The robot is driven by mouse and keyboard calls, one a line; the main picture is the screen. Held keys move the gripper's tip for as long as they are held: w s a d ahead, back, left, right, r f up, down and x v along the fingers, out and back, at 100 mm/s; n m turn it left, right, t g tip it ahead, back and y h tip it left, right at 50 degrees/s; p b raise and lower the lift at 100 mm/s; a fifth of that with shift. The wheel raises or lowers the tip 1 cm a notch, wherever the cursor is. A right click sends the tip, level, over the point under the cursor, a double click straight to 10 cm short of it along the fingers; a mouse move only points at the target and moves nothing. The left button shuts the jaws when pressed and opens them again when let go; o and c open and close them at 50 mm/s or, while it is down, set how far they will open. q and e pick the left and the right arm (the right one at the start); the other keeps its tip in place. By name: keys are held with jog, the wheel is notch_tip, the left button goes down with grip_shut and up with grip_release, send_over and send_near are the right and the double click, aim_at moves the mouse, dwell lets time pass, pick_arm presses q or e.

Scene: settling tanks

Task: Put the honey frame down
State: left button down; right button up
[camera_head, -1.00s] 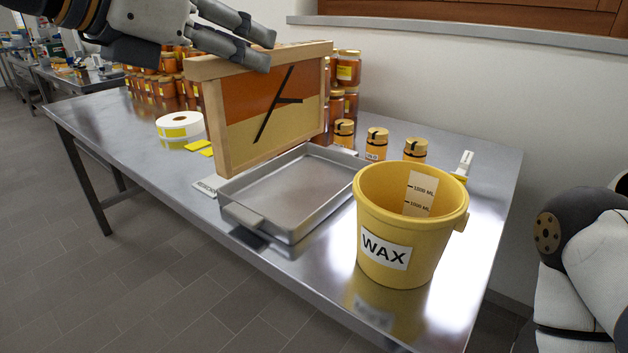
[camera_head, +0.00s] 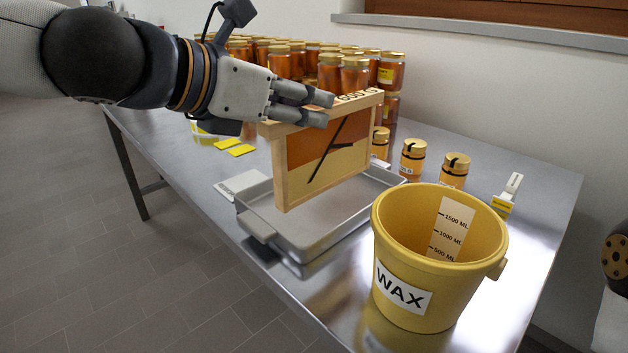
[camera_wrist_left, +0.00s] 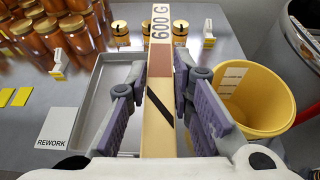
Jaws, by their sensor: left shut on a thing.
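The honey frame (camera_head: 345,165) is a wooden frame with an orange-brown and pale yellow face and a dark slanted mark. It is upright, with its lower edge over the inside of the grey metal tray (camera_head: 322,245). I cannot tell whether it touches the tray floor. My left gripper (camera_head: 325,108) is shut on its top bar. In the left wrist view the gripper fingers (camera_wrist_left: 170,75) clasp both sides of the bar, which reads "600 G". The tray also shows there, left of the bar (camera_wrist_left: 97,90). My right gripper is out of view.
A yellow WAX bucket (camera_head: 400,270) stands right of the tray. Small jars (camera_head: 412,158) and stacked honey jars (camera_head: 355,75) stand behind. A REWORK card (camera_wrist_left: 55,128) and yellow cards (camera_head: 241,150) lie left of the tray. The steel table's (camera_head: 545,215) right end is largely clear.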

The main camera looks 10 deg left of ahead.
pick_arm(q)
jog(key=w+a+f+b, duration=0.4)
jog(key=w+f, duration=0.7)
jog(key=f, duration=0.1)
jog(key=shift+a+f, duration=0.15)
jog(key=shift+a, duration=0.15)
jog(key=c, duration=1.4)
grip_release()
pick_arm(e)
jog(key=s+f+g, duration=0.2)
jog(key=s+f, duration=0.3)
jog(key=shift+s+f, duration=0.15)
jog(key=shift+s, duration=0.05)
pick_arm(q)
jog(key=p+v, duration=0.4)
jog(key=v, duration=0.8)
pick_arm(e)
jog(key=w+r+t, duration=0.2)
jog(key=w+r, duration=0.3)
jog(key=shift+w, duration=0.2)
